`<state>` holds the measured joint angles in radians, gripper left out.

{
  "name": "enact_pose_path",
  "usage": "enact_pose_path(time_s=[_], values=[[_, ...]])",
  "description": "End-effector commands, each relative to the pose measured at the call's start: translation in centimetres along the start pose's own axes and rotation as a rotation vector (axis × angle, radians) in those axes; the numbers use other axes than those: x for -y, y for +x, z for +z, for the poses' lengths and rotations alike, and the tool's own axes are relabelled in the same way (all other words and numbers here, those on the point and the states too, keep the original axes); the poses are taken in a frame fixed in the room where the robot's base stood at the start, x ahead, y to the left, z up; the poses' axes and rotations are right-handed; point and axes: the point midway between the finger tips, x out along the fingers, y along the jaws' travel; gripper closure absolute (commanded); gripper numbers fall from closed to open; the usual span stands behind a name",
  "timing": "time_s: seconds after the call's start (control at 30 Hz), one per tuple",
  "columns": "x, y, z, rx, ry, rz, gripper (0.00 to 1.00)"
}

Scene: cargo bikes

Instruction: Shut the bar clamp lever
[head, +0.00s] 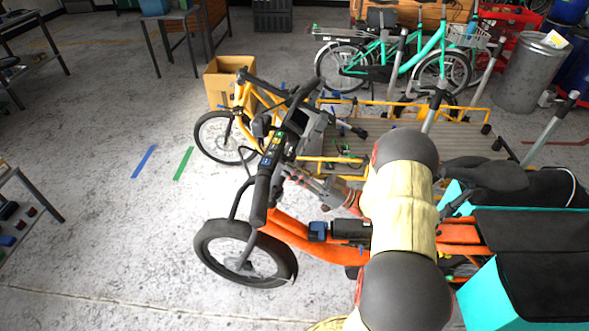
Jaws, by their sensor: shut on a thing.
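The orange cargo bike (285,228) stands in front of me with its black handlebar (262,190) turned toward the left. A row of small coloured parts (272,150) sits along the bar. My gripper (293,174) reaches in from the right, low beside the middle of the handlebar, and is shut on a small part there. That part lies where the bar clamp lever would be, but the fingers and dark bar parts hide most of it. I cannot make out the lever's angle.
A yellow bike (240,108) with a flat wooden bed (385,150) stands just behind. A cardboard box (226,80) and a teal bike (412,55) are farther back. Teal cargo box panels (485,295) lie at right.

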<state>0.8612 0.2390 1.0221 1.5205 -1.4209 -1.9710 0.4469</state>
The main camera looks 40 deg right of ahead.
Motion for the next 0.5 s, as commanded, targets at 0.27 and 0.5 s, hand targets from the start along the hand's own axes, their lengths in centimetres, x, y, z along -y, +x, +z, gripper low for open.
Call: enact_pose_path(time_s=[0.27, 0.5], values=[[-0.16, 0.08, -0.17, 0.0, -0.005, 0.001, 1.0], [-0.11, 0.06, -0.12, 0.0, -0.004, 0.0, 0.79]])
